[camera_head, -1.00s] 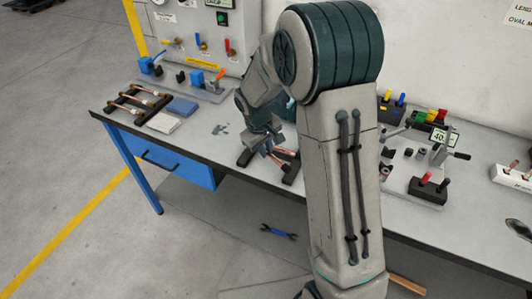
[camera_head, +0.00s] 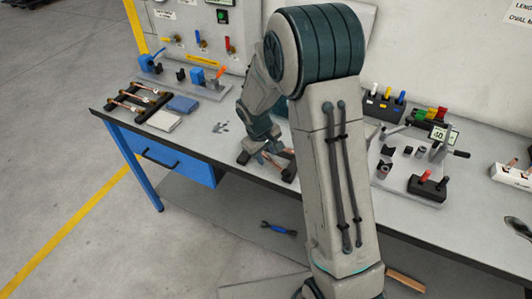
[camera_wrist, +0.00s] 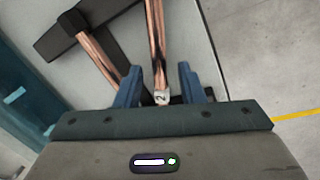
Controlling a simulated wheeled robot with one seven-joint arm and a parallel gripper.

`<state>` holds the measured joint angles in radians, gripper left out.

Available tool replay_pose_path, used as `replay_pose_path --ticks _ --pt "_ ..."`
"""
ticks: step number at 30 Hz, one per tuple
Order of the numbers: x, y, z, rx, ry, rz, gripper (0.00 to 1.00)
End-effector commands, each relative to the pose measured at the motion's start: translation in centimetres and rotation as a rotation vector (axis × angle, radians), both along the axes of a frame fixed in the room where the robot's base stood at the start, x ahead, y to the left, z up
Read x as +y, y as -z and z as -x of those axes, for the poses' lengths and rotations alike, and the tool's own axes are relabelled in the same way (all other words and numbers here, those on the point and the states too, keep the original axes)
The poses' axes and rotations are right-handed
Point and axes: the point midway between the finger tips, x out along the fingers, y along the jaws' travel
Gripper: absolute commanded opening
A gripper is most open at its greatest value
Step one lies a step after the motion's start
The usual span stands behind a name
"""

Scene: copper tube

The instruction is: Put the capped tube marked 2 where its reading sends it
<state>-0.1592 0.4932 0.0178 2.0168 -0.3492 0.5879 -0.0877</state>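My gripper (camera_wrist: 160,84) points at a black rack (camera_wrist: 68,35) on the bench, and its two blue fingers are open. A copper tube (camera_wrist: 157,45) with a whitish end (camera_wrist: 162,97) lies between the fingers, with a visible gap on each side. I cannot read a number on that end. A second copper tube (camera_wrist: 97,52) lies to its left on the rack, outside the fingers. In the head view my gripper (camera_head: 257,152) is low over the rack, and my arm partly hides the tubes there.
A second rack with copper tubes (camera_head: 133,103) stands at the bench's left end, beside a blue pad (camera_head: 181,104) and a pale pad (camera_head: 163,121). A fixture with a digital display (camera_head: 439,133) stands at right, near a block with red-topped plugs (camera_head: 428,187). My arm covers the bench's middle.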

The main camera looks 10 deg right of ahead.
Motion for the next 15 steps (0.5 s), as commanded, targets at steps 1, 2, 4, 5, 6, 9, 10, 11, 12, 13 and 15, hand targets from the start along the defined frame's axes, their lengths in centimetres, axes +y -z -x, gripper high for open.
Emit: replay_pose_path --ticks 1,2,4,5,6,9,10,11,12,13,15 --pt "0.0 -0.1 0.0 0.0 0.0 0.0 0.35" --pt "0.0 -0.2 0.0 0.0 0.0 0.0 0.35" --pt "0.0 -0.6 0.0 -0.001 0.0 -0.001 0.35" --pt "0.1 -0.8 0.0 -0.003 0.0 -0.001 0.35" --pt "0.2 -1.3 0.0 -0.003 0.0 -0.001 0.35" --pt "0.5 -3.0 0.2 -0.005 0.0 -0.002 0.35" --pt "0.6 -3.6 0.3 -0.005 0.0 -0.001 0.35" --pt "0.7 -4.3 0.3 -0.006 0.001 -0.002 0.35" --pt "0.8 -5.2 0.4 -0.007 0.001 -0.001 0.35" --pt "0.9 -5.8 0.5 -0.006 0.001 -0.002 0.35" --pt "1.2 -7.3 0.6 -0.006 0.0 -0.001 0.35"
